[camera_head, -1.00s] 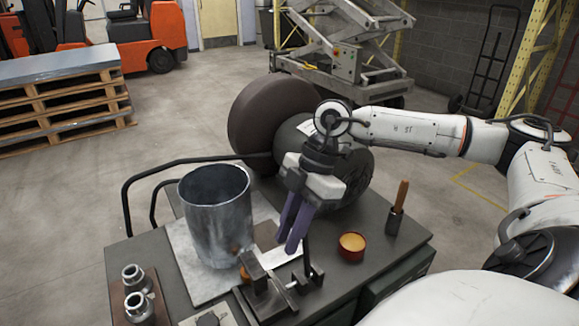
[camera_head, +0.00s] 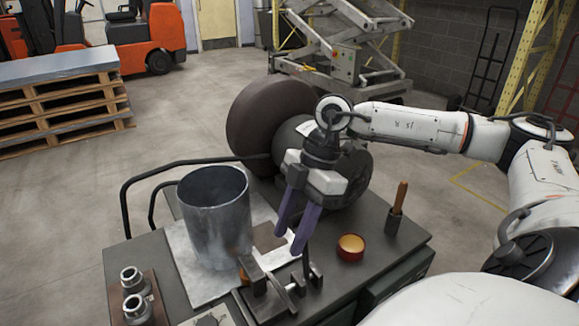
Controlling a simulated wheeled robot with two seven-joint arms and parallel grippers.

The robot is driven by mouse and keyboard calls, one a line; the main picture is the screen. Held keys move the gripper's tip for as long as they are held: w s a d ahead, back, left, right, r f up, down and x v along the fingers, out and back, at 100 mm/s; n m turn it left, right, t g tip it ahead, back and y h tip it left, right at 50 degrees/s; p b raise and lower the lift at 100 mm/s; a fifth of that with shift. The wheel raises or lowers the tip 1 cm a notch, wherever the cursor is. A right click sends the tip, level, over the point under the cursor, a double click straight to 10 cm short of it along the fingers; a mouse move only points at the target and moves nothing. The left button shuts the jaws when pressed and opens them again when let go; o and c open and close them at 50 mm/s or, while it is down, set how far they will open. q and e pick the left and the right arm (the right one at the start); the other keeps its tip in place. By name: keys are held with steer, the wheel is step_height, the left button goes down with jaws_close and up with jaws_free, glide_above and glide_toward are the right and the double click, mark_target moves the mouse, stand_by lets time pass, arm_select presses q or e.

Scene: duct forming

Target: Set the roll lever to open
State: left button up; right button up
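A dark machine with a short upright black lever (camera_head: 306,262), which looks like the roll lever, stands at the front of the workbench. My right gripper (camera_head: 290,245) reaches down from the upper right with two purple fingers spread apart and nothing seen between them. Its fingertips are just left of the lever's upper part, above the machine; whether they touch it I cannot tell. The lever's top is partly hidden by the right finger. My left gripper is not in view.
A grey metal cylinder (camera_head: 215,220) stands on a plate left of the gripper. A small red cup (camera_head: 350,246) and a wooden-handled tool (camera_head: 398,208) in a holder are to the right. Two metal fittings (camera_head: 135,295) sit at front left. A large dark roll (camera_head: 265,120) is behind.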

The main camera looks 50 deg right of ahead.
steer(key=v, duration=0.9)
